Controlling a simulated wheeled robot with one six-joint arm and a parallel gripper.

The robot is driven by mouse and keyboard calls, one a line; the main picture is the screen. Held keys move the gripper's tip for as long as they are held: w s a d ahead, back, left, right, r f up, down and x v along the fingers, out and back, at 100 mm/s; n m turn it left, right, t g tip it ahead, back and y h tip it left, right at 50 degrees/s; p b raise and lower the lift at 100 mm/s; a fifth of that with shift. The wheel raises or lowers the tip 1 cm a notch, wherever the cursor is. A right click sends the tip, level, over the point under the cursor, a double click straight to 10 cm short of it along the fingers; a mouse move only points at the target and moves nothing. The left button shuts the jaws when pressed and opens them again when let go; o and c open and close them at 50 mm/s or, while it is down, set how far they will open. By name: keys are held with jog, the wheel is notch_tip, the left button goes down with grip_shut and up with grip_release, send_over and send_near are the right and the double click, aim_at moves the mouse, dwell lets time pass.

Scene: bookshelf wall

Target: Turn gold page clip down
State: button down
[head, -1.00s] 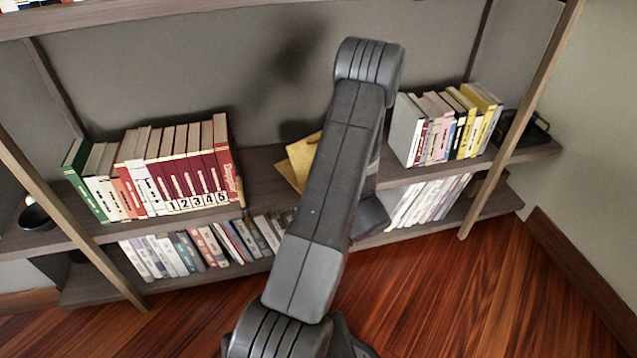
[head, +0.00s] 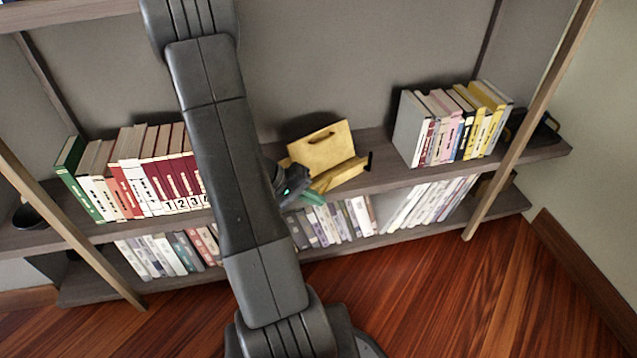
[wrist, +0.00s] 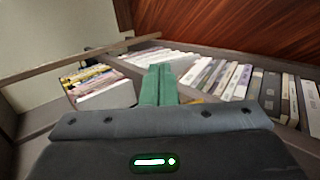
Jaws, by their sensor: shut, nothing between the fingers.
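A gold stand (head: 322,152) with a slanted back plate and a dark slot near its top sits on the middle shelf. A gold ledge (head: 340,176) runs along its front, with a small dark piece at its right end. I cannot tell the page clip apart from these gold parts. My gripper (head: 312,198), with green fingers, is at the lower left of the stand, close to the ledge; I cannot tell whether it touches. In the wrist view my gripper (wrist: 160,70) is shut and empty, with a sliver of gold (wrist: 194,101) beside its fingers.
Red volumes (head: 172,178) stand left of the stand, partly behind my arm. Yellow and white books (head: 450,125) stand to the right, with bare shelf between. More books (head: 345,218) fill the lower shelf. A wooden upright (head: 530,120) is at the right.

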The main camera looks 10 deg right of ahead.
jog(key=w+a+r+n+t, duration=0.2)
jog(key=w+a+n+t, duration=0.3)
jog(key=a, duration=0.2)
jog(key=b, duration=0.4)
send_near(325, 187)
jog(key=x, duration=0.7)
jog(key=shift+r, duration=0.1)
